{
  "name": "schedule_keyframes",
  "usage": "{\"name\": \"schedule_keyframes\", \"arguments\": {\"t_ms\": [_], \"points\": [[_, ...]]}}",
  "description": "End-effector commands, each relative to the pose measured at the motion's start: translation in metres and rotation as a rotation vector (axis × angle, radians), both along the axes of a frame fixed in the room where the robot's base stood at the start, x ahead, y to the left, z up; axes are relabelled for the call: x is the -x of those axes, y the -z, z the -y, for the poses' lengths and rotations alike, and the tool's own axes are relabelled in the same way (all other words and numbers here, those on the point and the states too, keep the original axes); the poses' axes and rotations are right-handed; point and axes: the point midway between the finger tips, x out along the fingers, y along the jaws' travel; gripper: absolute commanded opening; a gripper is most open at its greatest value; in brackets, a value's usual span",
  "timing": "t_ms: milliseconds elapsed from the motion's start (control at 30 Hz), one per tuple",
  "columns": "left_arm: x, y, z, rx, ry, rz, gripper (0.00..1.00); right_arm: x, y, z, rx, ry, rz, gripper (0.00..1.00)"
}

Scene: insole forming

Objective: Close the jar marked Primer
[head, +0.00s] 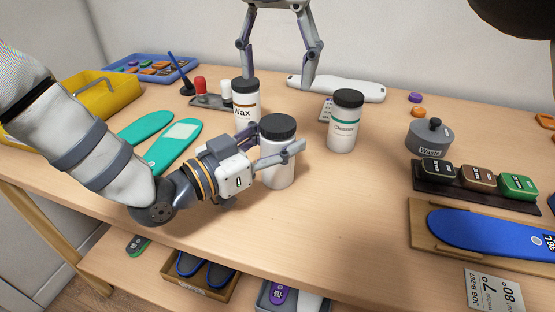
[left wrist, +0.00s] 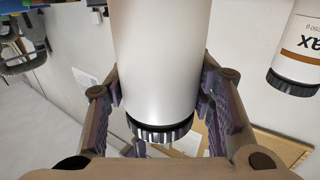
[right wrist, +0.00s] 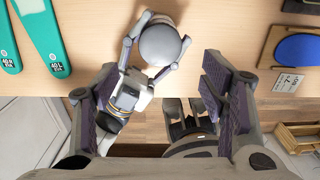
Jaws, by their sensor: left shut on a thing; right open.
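A white jar (head: 278,172) with a black ridged lid (head: 277,127) on top stands upright near the middle of the table. Its label is not visible, so I cannot read whether it says Primer. My left gripper (head: 277,153) is shut around its body from the left; the left wrist view shows both pads (left wrist: 160,92) on the white sides. I cannot tell how tightly the lid sits. My right gripper (head: 277,80) is open and empty above and behind this jar. In the right wrist view the jar's round top (right wrist: 161,44) lies beyond the open fingers (right wrist: 160,78).
A jar marked Wax (head: 246,115) stands close behind, and a green-banded jar (head: 343,132) stands to the right. A grey Waste pot (head: 429,139), dark tray of small blocks (head: 470,199) and blue insole (head: 490,231) lie right. Teal insoles (head: 173,147) lie left. The front middle is clear.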

Motion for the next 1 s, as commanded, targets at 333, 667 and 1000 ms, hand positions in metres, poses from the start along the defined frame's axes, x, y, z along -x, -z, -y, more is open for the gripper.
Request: {"name": "schedule_keyframes", "arguments": {"t_ms": [333, 667, 1000], "points": [[0.0, 0.0, 0.0, 0.0, 0.0, 0.0, 0.0, 0.0, 0.0, 0.001, 0.001, 0.386, 0.002, 0.66], [0.0, 0.0, 0.0, 0.0, 0.0, 0.0, 0.0, 0.0, 0.004, 0.001, 0.001, 0.395, -0.001, 0.66], [0.0, 0.0, 0.0, 0.0, 0.0, 0.0, 0.0, 0.0, 0.058, 0.001, 0.001, 0.394, -0.004, 0.66]]}}
